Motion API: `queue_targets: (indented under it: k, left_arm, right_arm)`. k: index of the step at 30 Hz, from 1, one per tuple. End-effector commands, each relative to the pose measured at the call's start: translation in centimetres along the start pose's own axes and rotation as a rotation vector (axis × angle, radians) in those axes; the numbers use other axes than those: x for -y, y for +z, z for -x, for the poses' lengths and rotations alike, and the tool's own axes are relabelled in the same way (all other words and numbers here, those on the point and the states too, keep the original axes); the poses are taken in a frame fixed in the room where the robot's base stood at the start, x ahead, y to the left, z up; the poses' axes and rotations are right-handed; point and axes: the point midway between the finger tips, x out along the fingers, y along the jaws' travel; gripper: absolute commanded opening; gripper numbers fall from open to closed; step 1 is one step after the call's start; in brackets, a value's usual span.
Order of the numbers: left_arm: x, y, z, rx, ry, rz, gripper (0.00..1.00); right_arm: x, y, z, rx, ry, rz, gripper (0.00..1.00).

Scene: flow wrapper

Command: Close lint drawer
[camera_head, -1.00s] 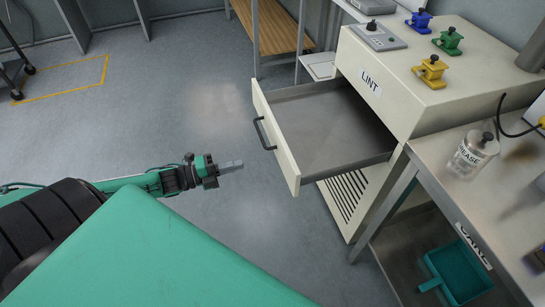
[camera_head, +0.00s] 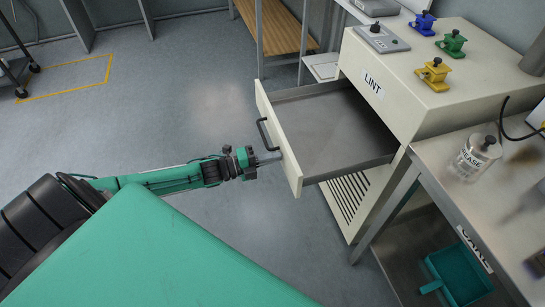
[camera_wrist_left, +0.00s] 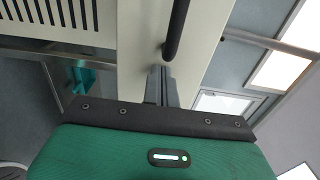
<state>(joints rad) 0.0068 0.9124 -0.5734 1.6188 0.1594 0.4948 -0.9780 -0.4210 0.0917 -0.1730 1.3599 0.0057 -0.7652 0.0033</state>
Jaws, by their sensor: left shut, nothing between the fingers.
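The lint drawer (camera_head: 330,125) is pulled out of the cream cabinet under the LINT label (camera_head: 373,85). Its front panel (camera_head: 281,135) faces left and carries a dark bar handle (camera_head: 267,134). My left gripper (camera_head: 272,160) is shut and empty, with its fingertips at the front panel just below the handle. In the left wrist view the shut fingers (camera_wrist_left: 161,84) point at the cream panel beside the dark handle (camera_wrist_left: 177,30); whether they touch cannot be told. My right gripper is not in view.
Colored clamps in yellow (camera_head: 433,74), green (camera_head: 451,43) and blue (camera_head: 422,21) sit on the cabinet top. A steel table (camera_head: 480,205) with a grease jar (camera_head: 474,157) stands at the right. A teal dustpan (camera_head: 458,275) lies below. Floor left of the drawer is clear.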

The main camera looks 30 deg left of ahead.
Motion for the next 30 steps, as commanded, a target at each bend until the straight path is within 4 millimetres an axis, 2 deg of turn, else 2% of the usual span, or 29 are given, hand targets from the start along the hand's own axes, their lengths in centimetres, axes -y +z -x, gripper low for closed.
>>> queue_targets:
  k: [12, 17, 20, 23, 30]
  left_arm:
    - [0.0, 0.0, -0.2, 0.000, 0.000, 0.001, 0.00]
    - [-0.1, -0.1, -1.4, 0.000, -0.003, 0.002, 0.00]
    - [-0.1, 0.0, -3.0, 0.000, -0.005, 0.000, 0.00]
    - [-0.1, 0.0, -5.5, -0.001, -0.007, 0.001, 0.00]
    - [-0.1, 0.0, -13.7, -0.001, -0.008, -0.001, 0.00]
  right_arm:
    - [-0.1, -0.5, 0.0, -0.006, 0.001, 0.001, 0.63]
    - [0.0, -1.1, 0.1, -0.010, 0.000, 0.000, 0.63]
    - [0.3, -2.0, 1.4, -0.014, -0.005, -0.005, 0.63]
    - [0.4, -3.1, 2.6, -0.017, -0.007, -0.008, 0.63]
    - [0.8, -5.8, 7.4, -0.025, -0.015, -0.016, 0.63]
